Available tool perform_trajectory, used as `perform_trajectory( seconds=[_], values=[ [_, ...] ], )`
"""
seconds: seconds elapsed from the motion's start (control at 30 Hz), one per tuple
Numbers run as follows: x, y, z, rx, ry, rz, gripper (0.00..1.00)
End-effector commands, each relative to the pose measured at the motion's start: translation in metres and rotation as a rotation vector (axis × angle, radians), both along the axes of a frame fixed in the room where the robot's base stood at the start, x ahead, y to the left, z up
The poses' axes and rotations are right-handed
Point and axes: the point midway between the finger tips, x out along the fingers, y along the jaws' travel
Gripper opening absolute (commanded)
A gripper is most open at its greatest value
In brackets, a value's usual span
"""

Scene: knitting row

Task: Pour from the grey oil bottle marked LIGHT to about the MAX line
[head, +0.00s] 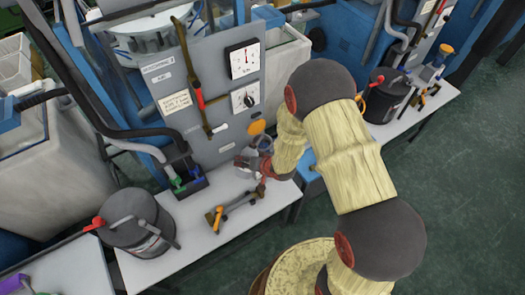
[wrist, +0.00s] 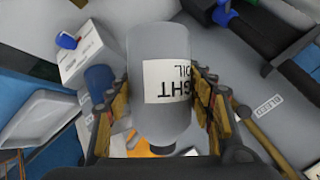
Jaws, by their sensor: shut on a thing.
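My gripper (wrist: 160,98) is shut around the grey bottle (wrist: 158,50), with one finger on each side of its body. Its white label (wrist: 172,82) reads upside down in the wrist view, with "GHT" and "OIL" visible. In the head view, my gripper (head: 258,165) is in front of the grey machine panel, above the white bench. The bottle there is small and partly hidden by the gripper, so its tilt is unclear. An orange round piece (head: 257,127) is just above the gripper, against the panel. I cannot make out a MAX line.
A dark lidded bucket (head: 135,222) stands on the bench's left part. A yellow-and-black tool (head: 235,207) lies on the bench in front of the panel. Another bucket (head: 385,95) stands at right.

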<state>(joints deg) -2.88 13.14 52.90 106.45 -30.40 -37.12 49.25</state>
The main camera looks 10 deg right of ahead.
Motion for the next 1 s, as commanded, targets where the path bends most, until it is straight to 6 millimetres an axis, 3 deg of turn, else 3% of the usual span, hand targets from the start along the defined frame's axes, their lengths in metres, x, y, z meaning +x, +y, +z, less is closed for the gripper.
perform_trajectory(
  seconds=[1.0],
  values=[
    [0.002, -0.001, -0.011, -0.051, -0.059, 0.001, 0.18]
  ],
)
